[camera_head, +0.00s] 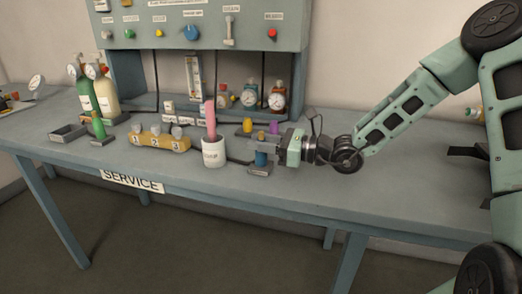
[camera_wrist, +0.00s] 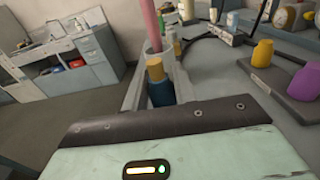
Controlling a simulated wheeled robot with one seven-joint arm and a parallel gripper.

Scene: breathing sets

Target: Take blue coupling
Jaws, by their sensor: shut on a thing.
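The blue coupling (camera_head: 261,158) is upright at the front of the bench, low over a small grey base (camera_head: 260,170). My gripper (camera_head: 262,145) reaches in from the right and is shut on the coupling's upper part, hiding its top in the head view. In the wrist view the blue coupling (camera_wrist: 161,93) shows a yellow-tan top, just beyond the edge of my gripper's body.
A white cup (camera_head: 213,153) with a pink rod (camera_head: 211,118) stands close to the left. Yellow (camera_head: 247,125) and purple (camera_head: 273,127) couplings stand behind. A yellow numbered block (camera_head: 160,140) is further left. The bench (camera_head: 400,180) is clear at the right front.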

